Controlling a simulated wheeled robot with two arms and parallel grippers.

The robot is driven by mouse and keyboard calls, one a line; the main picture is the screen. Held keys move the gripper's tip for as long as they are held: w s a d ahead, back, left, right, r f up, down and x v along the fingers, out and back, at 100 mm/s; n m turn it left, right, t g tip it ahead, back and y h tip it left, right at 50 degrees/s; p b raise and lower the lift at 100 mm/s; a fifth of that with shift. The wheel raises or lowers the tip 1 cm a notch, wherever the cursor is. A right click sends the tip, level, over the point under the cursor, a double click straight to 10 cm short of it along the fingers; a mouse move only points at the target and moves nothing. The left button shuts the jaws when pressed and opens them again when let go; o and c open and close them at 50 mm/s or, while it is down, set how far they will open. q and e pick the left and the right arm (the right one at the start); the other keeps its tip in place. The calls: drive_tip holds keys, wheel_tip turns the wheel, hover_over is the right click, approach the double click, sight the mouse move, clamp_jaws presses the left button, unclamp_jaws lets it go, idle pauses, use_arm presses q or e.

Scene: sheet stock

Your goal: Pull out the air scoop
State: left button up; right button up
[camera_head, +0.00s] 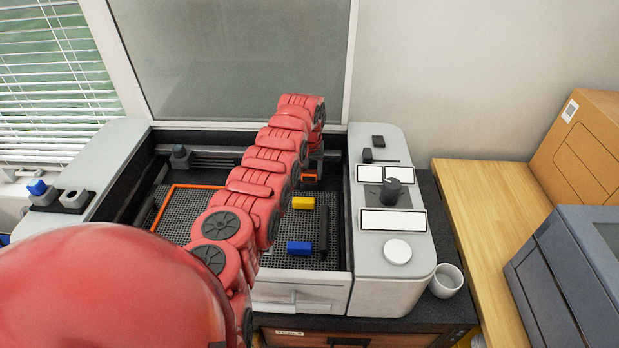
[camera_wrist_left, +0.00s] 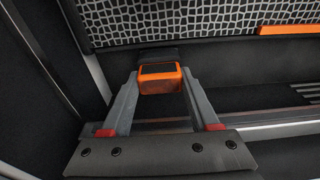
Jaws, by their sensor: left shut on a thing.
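In the left wrist view, an orange block-like piece with a dark top, which I take to be the air scoop (camera_wrist_left: 161,82), sits between the fingertips of my left gripper (camera_wrist_left: 160,76). The gripper is shut on it. In the head view, my left arm reaches into the open machine, and the left gripper (camera_head: 313,165) points down near the back right of the bed. A bit of orange (camera_head: 309,178) shows there, partly hidden by the arm. I cannot tell whether the piece is still seated. My right gripper is not in view.
The machine's lid (camera_head: 240,55) stands open. On the mesh bed (camera_head: 280,262) are a yellow block (camera_head: 303,203), a blue block (camera_head: 299,248) and an orange outline (camera_head: 185,187). The control panel (camera_head: 393,250) is on the right, with a white cup (camera_head: 446,281) beside it.

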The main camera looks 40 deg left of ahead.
use_arm(q)
drive_tip(key=shift+r, duration=0.15)
drive_tip(key=shift+r+p, duration=0.8)
drive_tip(key=shift+r, duration=1.45)
